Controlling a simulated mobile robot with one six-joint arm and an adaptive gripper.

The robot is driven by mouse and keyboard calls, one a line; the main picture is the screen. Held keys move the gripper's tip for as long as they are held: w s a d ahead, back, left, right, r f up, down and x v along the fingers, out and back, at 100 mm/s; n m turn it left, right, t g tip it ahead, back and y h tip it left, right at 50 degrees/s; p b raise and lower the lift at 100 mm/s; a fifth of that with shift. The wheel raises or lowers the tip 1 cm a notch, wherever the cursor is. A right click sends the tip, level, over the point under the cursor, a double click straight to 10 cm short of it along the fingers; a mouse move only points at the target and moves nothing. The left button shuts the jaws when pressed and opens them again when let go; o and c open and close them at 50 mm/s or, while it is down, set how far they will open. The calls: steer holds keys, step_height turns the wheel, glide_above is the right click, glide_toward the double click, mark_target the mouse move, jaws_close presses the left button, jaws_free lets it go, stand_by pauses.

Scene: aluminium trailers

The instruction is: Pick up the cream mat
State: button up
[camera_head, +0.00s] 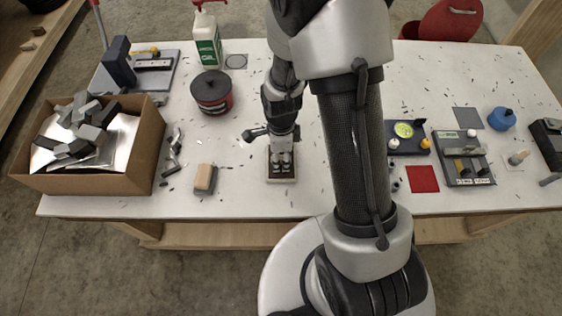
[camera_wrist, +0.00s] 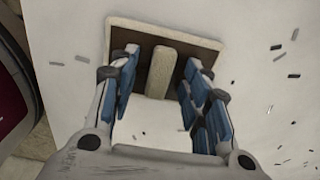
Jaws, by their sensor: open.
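A small brown plate with a cream edge (camera_head: 281,180) lies on the white table below my gripper (camera_head: 281,156). In the wrist view its brown face (camera_wrist: 205,55) carries a raised cream bar (camera_wrist: 161,72). This is the only cream thing at my gripper; I cannot tell for sure that it is the cream mat. My gripper, also in the wrist view (camera_wrist: 160,75), is open, with one blue-padded finger on each side of the bar. Gaps show between bar and fingers. My fingers hide parts of the plate.
A cream block (camera_head: 204,178) stands to the left. A cardboard box (camera_head: 95,183) of metal pieces is at far left. A dark red pot (camera_head: 212,92) and green-white bottle (camera_head: 207,40) stand behind. A red square (camera_head: 422,179) and grey tray (camera_head: 465,158) lie right. Metal chips litter the table.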

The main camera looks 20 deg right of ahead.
steer(key=shift+r, duration=0.1)
jaws_close()
stand_by(0.3)
steer(key=shift+r, duration=0.1)
